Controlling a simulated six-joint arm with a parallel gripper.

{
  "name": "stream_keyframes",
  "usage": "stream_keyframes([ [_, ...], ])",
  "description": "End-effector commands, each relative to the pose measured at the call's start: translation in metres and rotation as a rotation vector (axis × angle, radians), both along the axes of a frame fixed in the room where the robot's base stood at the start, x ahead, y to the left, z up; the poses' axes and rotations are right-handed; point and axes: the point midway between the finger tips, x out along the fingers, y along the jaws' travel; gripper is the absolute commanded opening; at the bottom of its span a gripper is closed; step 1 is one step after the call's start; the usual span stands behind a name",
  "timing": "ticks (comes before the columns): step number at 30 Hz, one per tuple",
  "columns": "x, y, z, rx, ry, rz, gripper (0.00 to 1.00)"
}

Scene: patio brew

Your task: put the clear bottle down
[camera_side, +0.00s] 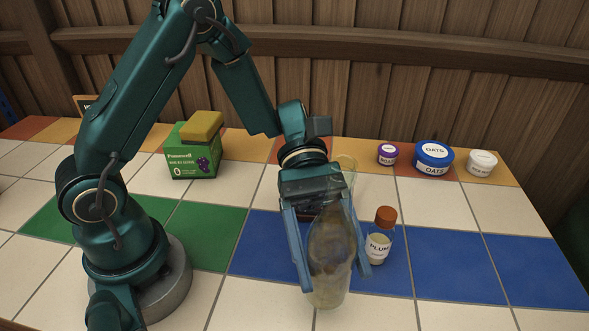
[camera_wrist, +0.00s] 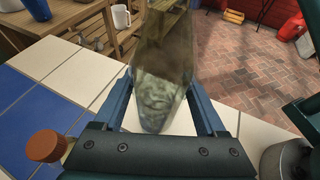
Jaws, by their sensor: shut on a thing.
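The clear bottle (camera_side: 330,250) is upright or nearly so between the two blue fingers of my gripper (camera_side: 336,280), which is shut on it. Its base is over the white tiles in front of the blue strip; I cannot tell whether it touches them. In the wrist view the bottle (camera_wrist: 160,70) fills the space between the fingers of my gripper (camera_wrist: 160,90), its far end cut off by the top edge.
Tubs (camera_side: 433,157) and a green box (camera_side: 194,160) stand farther back. White tiles at front right are free.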

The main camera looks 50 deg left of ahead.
Motion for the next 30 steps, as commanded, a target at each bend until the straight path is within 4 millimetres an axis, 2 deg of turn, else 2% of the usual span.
stream_keyframes([
  [6, -0.001, 0.000, -0.028, -0.001, 0.007, 0.000, 0.01],
  [9, -0.001, 0.000, -0.036, -0.002, 0.004, 0.000, 0.01],
  [21, 0.000, 0.000, -0.040, -0.002, 0.002, 0.000, 0.01],
  [22, 0.000, 0.000, -0.040, -0.001, 0.002, 0.000, 0.81],
  [23, 0.000, 0.000, -0.040, -0.001, 0.001, 0.000, 0.93],
  [24, 0.000, 0.000, -0.040, -0.001, 0.000, 0.000, 1.00],
  [30, 0.000, 0.000, -0.039, -0.001, 0.000, 0.000, 1.00],
])
